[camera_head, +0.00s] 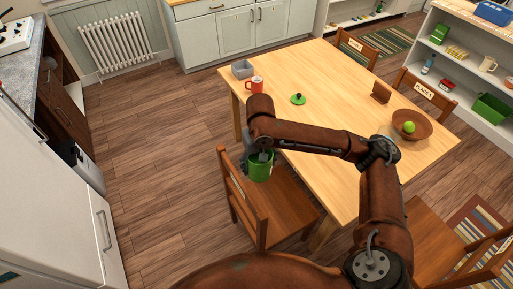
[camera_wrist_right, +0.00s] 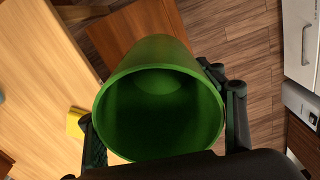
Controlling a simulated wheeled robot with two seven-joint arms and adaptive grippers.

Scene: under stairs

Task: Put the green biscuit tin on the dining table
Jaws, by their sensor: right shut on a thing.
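The green biscuit tin (camera_head: 260,169) is an open, round green container without a lid on it. My right gripper (camera_head: 262,154) is shut on it and holds it over the chair at the left edge of the dining table (camera_head: 330,75), beside the tabletop and not over it. In the right wrist view the tin (camera_wrist_right: 160,50) sits between the two fingers, its open mouth facing the camera and its inside dark and apparently empty. A small green lid with a knob (camera_head: 298,99) lies on the table. My left gripper is not in view.
On the table are a grey box (camera_head: 242,69), a red mug (camera_head: 255,84), a wooden stand (camera_head: 380,92) and a bowl (camera_head: 421,130) with a green fruit. A chair (camera_head: 285,205) stands below the tin. The table's middle is largely clear. Shelves (camera_head: 470,95) stand at right.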

